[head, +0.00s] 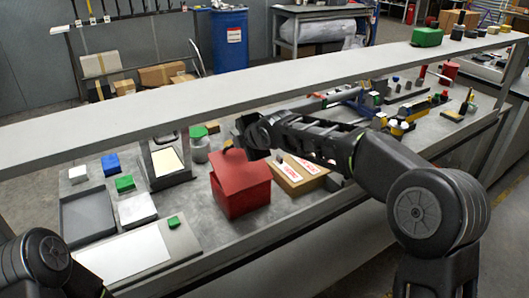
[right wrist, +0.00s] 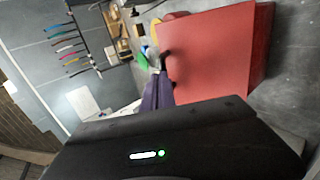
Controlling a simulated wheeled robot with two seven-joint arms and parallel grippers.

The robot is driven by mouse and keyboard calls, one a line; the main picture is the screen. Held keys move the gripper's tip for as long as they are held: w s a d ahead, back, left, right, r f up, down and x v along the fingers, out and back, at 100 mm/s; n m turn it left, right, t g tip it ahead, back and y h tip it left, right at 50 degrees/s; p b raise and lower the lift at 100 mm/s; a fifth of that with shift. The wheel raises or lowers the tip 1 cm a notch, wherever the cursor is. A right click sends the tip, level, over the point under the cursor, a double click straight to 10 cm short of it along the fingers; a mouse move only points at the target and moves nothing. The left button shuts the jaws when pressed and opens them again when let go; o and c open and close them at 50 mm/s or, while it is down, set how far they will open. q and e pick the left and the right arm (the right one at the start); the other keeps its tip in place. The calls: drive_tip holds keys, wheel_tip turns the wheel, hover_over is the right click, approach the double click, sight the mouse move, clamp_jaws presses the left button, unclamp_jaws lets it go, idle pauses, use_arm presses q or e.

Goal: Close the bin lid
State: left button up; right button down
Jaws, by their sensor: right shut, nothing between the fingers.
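The red bin (head: 241,196) stands on the grey bench, left of a cardboard box. Its red lid (head: 238,169) covers the top and looks slightly sloped; I cannot tell whether it sits fully flush. In the right wrist view the lid (right wrist: 210,60) shows as a large flat red panel. My right gripper (head: 246,144) is just above the lid's back part, pointing down, shut and empty. I cannot tell whether it touches the lid. Only part of my left arm shows at the bottom left; its gripper is out of view.
A cardboard box (head: 300,178) with red and white labels is right of the bin. A grey jar (head: 199,150) stands behind left. A dark tray (head: 88,217) and small blocks are further left. A long shelf (head: 290,85) runs above the bench behind my arm.

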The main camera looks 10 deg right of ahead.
drive_tip(key=x, duration=0.6)
drive_tip(key=shift+a+f+b, duration=0.1)
drive_tip(key=shift+f+b, duration=0.25)
use_arm(q)
drive_tip(key=shift+w+f, duration=0.4)
drive_tip(key=shift+f, duration=0.1)
use_arm(e)
drive_tip(key=shift+w+a+f, duration=0.2)
drive_tip(key=shift+w+f, duration=0.3)
drive_tip(key=shift+f, duration=0.2)
drive_tip(key=shift+s+d+r+b, duration=0.2)
drive_tip(key=shift+s+r+b, duration=0.15)
drive_tip(key=shift+s+b, duration=0.15)
use_arm(q)
wheel_tip(320, 180, down, 2)
drive_tip(key=shift+w+b, duration=0.15)
drive_tip(key=shift+b, duration=0.65)
use_arm(e)
drive_tip(key=v, duration=0.6)
drive_tip(key=shift+s+r, duration=0.15)
drive_tip(key=shift+s, duration=0.05)
